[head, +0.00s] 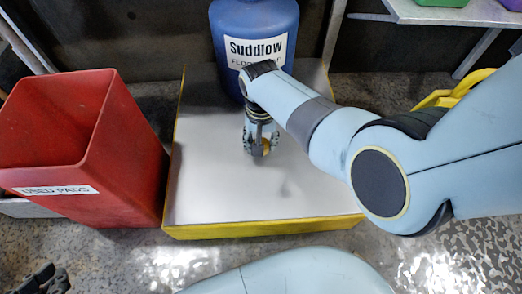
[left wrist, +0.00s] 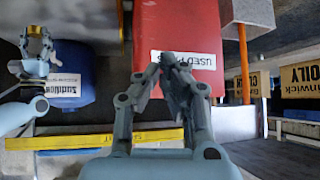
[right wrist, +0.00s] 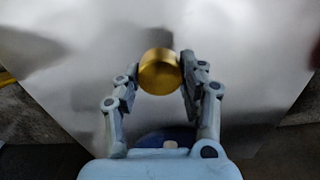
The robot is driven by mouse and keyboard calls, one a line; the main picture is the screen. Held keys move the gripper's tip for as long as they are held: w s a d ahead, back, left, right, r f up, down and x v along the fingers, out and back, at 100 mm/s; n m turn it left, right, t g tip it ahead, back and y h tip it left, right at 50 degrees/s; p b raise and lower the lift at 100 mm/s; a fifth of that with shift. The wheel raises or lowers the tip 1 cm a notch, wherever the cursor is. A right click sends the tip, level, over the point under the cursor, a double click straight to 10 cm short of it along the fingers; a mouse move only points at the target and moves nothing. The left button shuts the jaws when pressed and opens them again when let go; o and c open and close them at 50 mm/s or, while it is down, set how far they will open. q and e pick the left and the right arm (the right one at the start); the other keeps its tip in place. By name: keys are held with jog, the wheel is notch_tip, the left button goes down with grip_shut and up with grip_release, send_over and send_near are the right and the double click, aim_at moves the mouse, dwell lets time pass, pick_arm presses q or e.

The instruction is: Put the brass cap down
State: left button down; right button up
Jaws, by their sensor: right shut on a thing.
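The brass cap (right wrist: 160,71) is a round, gold-coloured piece between the fingertips of my right gripper (right wrist: 169,76) in the right wrist view. A shadow lies on the white top apart from the gripper; the exact height of the cap is unclear. My left gripper (left wrist: 168,68) has its fingertips together with nothing seen between them. Its dark tips (head: 42,279) show at the head view's lower left corner.
A red "USED PADS" bin (head: 125,150) stands left of the platform. A blue "Suddlow" container (head: 254,30) stands at the platform's back. The front and left of the white top are bare. A yellow object (head: 452,92) lies behind my right arm.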

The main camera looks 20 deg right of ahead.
jog(key=shift+f+b, duration=0.35)
jog(key=shift+f, duration=0.1)
jog(key=shift+s+f+b, duration=0.1)
jog(key=shift+f+b, duration=0.6)
jog(key=shift+f, duration=0.05)
jog(key=shift+f+b, duration=0.65)
pick_arm(q)
jog(key=w+d+r+t+h, duration=0.1)
jog(key=w+r+t, duration=0.4)
jog(key=r+t, duration=0.1)
jog(key=shift+m+t, duration=0.3)
jog(key=shift+m, duration=0.1)
jog(key=shift+d, duration=0.1)
pick_arm(e)
jog(key=o, duration=1.3)
pick_arm(q)
jog(key=shift+w+r, duration=0.1)
jog(key=shift+r, duration=0.15)
